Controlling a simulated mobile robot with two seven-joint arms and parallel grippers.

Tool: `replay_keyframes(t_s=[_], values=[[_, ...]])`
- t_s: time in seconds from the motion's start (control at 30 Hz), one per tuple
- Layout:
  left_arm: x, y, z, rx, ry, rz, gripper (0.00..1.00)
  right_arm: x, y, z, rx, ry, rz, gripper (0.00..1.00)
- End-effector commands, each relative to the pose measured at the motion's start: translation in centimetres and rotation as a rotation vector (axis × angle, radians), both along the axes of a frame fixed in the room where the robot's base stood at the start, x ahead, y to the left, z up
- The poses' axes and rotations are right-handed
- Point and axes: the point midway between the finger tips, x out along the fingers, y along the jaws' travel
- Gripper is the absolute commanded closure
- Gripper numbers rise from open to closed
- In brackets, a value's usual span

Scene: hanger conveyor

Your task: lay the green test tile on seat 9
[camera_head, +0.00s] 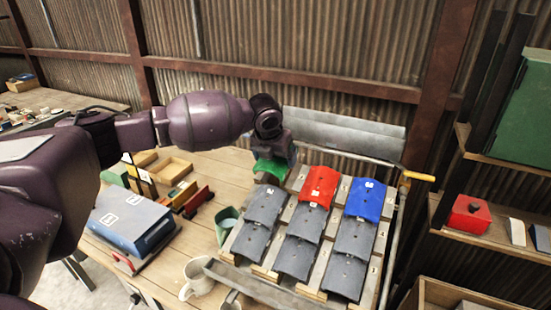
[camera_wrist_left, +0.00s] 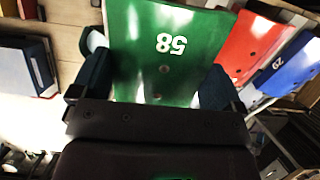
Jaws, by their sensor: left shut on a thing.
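The green test tile (camera_head: 270,168) is held in my left gripper (camera_head: 274,150) at the back left corner of the sloped rack (camera_head: 226,250). In the left wrist view the tile (camera_wrist_left: 165,30) shows the number 58, with the fingers on either side of it. The tile is behind the left column of grey tiles (camera_head: 265,204). I cannot tell whether it touches the rack. The seat under it is hidden. My right gripper is out of view.
A red tile (camera_head: 320,186) and a blue tile (camera_head: 365,199) lie in the back row, right of the green one. Grey tiles fill the nearer rows.

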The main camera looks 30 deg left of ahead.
Motion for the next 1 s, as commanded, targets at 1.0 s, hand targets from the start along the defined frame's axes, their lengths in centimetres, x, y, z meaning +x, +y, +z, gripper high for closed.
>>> replay_keyframes(t_s=[1.0], values=[[1.6,0.1,-5.4,0.003,-0.054,-0.015,0.37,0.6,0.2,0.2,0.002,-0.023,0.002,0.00]])
